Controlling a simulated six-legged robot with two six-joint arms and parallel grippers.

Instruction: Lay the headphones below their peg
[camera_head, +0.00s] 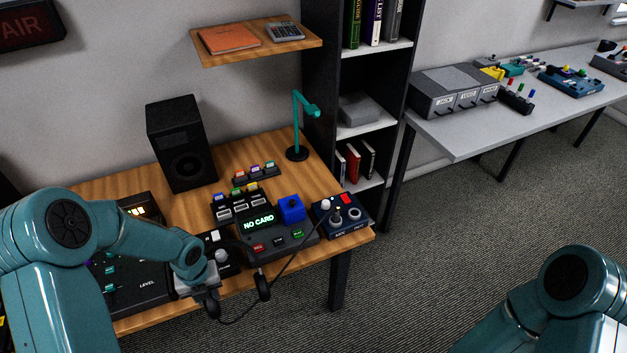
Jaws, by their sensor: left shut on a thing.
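The black headphones hang at the front edge of the wooden desk, one ear cup (263,287) to the right of my left gripper (207,297) and the other partly behind it. My left gripper is shut on the headphones. Their thin black cable loops below the desk edge and runs up over the desk's devices to the right. I cannot make out the headphones' peg; it may be hidden by my left arm. My right arm shows at the lower right, but its gripper is out of view.
On the wooden desk (90,186) stand a "NO CARD" device (275,238), a blue box with knobs (341,215), a mixer (122,270), a speaker (182,145) and a teal lamp (297,120). A grey table (462,140) with labelled boxes stands at the right. The carpet between is clear.

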